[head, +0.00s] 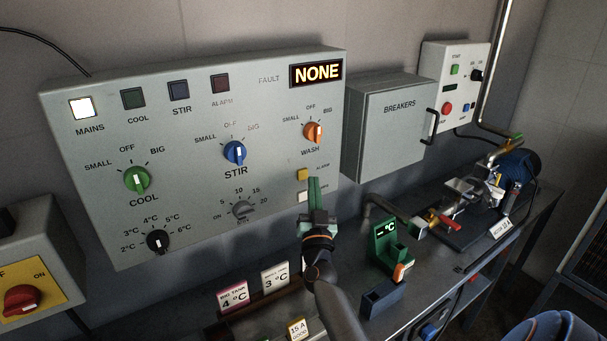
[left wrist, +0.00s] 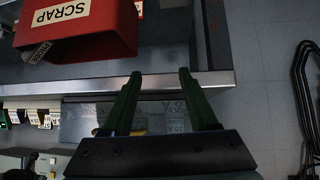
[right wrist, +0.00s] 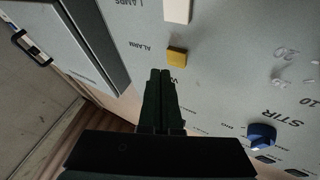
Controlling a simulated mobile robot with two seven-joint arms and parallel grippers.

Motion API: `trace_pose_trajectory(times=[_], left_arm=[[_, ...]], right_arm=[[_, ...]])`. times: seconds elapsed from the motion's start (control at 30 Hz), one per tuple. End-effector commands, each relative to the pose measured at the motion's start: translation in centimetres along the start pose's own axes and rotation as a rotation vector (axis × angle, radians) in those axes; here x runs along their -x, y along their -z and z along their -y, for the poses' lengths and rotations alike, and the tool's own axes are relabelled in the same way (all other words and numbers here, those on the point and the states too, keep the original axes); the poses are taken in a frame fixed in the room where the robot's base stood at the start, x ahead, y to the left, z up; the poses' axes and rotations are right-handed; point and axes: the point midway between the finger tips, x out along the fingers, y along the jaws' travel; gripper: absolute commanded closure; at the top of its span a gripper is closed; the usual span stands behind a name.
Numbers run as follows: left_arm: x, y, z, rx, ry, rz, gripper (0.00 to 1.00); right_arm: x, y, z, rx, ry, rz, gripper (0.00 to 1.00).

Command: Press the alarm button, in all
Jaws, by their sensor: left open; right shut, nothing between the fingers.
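The yellow alarm button (head: 302,174) is on the lower right of the grey control panel (head: 90,200), next to a small ALARM label. It also shows in the right wrist view (right wrist: 177,55), just beyond and slightly right of my fingertips. My right gripper (head: 314,181) is shut and empty, pointing at the panel beside the button. The right wrist view shows its closed fingers (right wrist: 160,72) with a small gap to the button in the picture; contact cannot be told. The ALARM lamp (head: 221,83) is dark. My left gripper (left wrist: 160,73) is open and empty, away from the panel.
A white button (head: 303,197) sits directly below the yellow one. The orange WASH knob (head: 313,132) is above. The breakers box (head: 385,130) stands right of the panel. A green temperature reader (head: 385,243) and a card rack are below. A red SCRAP bin (left wrist: 90,30) shows near the left gripper.

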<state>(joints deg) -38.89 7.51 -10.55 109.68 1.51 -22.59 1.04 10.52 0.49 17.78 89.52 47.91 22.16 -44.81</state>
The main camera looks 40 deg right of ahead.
Motion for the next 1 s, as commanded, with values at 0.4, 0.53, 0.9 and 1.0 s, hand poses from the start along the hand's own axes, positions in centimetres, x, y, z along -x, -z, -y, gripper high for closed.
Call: trace_pose_trajectory(times=[0.4,0.53,0.9,1.0], left_arm=[[1.5,1.6,-0.1,0.000,0.000,0.000,0.41],[1.5,1.7,-0.1,0.000,0.000,0.000,0.41],[1.5,1.6,-0.1,0.000,0.000,0.000,0.41],[1.5,1.6,-0.1,0.000,0.000,0.000,0.41]], right_arm=[[3.1,1.8,-1.7,0.002,0.000,0.002,1.00],[3.4,1.9,-1.8,0.001,0.001,0.001,1.00],[3.4,1.9,-1.8,0.001,0.001,0.001,1.00],[3.4,1.9,-1.8,0.001,0.001,0.001,1.00]])
